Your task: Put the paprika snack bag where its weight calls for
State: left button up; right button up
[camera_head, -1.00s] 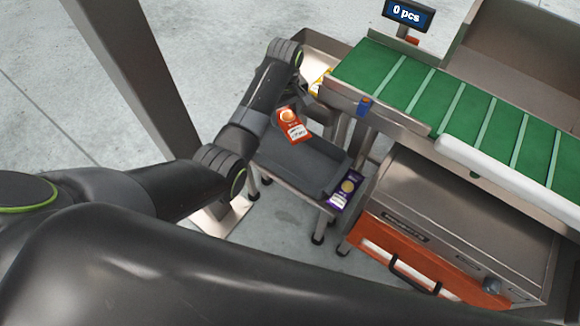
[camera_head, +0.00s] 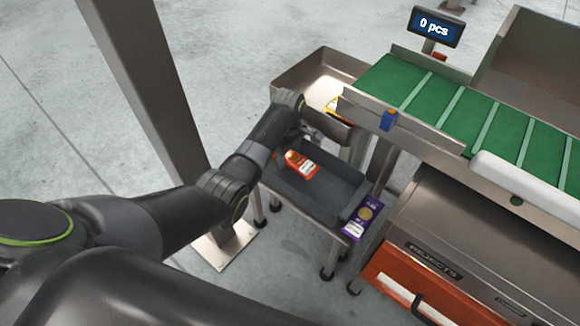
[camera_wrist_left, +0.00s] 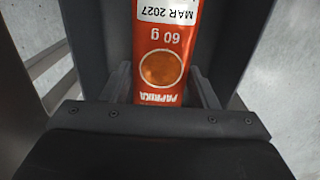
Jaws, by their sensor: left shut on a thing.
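The paprika snack bag (camera_head: 300,163) is orange-red with a white label. In the head view it shows over the back part of a dark grey tray (camera_head: 345,187); whether it touches the tray is unclear. In the left wrist view the bag (camera_wrist_left: 160,60) sits upside down between the fingers, showing "PAPRIKA", "60 g" and "MAR 2027". My left gripper (camera_wrist_left: 160,88) is shut on it. In the head view the arm hides most of this gripper. My right gripper is not in view.
A purple bag (camera_head: 362,217) lies by the tray's right end. A green belt (camera_head: 440,98) stands at right, with a "0 pcs" display (camera_head: 434,27). A steel "REJECT" cabinet (camera_head: 480,235) has an orange front (camera_head: 395,297).

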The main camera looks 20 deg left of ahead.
aim_at(289, 171)
pick_arm(q)
jog(key=shift+f, duration=0.5)
notch_tip(289, 171, down, 3)
jog(key=shift+f+b, duration=0.15)
jog(key=shift+b, duration=0.7)
jog(key=shift+f, duration=0.25)
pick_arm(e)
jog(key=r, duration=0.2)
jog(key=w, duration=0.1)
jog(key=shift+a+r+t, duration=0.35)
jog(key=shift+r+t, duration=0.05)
pick_arm(q)
jog(key=o, duration=1)
jog(key=shift+f, duration=0.1)
